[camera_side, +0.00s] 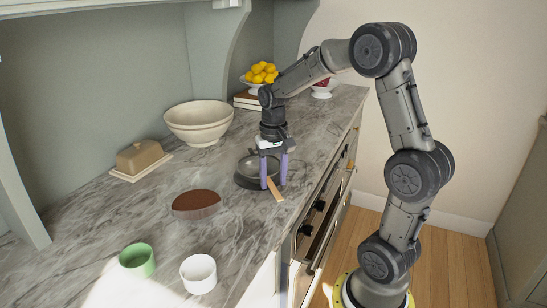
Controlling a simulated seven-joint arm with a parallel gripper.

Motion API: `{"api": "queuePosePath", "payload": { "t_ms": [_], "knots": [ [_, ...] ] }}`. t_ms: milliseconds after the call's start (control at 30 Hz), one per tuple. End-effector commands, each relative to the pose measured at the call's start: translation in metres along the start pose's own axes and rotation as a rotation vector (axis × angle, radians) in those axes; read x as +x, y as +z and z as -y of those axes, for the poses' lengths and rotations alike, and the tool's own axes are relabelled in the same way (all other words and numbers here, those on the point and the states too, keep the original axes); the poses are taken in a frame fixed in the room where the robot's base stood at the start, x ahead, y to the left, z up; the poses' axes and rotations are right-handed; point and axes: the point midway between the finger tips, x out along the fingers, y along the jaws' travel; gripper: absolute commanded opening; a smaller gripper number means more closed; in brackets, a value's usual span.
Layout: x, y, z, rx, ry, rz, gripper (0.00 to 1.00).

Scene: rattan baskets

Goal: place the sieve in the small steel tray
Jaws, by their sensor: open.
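The sieve (247,166) appears as a dark round rim and mesh on the marble counter, with a flat wooden handle (277,193) pointing toward the front edge. A dark, low round tray (242,182) seems to lie under or around the sieve; I cannot tell whether it is the small steel tray or whether the sieve rests in it. My gripper (273,184) points straight down with two purple fingers. It is open, with its fingers either side of the handle near the rim. The fingers hide part of the sieve, and contact with the handle is unclear.
A shallow dish of brown powder (197,204) lies left of the sieve. A green cup (137,261) and white cup (198,274) stand at the front. Cream bowls (198,120), a butter dish (141,158) and a fruit bowl (258,77) stand at the back.

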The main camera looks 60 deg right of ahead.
Motion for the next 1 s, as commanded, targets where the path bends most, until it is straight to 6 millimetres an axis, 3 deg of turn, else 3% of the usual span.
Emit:
{"api": "queuePosePath", "payload": {
  "t_ms": [300,567,667,833,1000],
  "knots": [
    [-0.063,-0.001,0.000,0.000,-0.001,-0.003,0.52],
    [-0.086,0.005,0.002,-0.015,-0.003,-0.009,0.52],
    [-0.096,0.025,0.009,-0.081,-0.017,-0.050,0.52],
    [-0.113,0.095,0.022,-0.317,-0.071,-0.189,0.52],
    [-0.108,0.164,0.019,-0.562,-0.135,-0.336,0.52]
  ]
}}
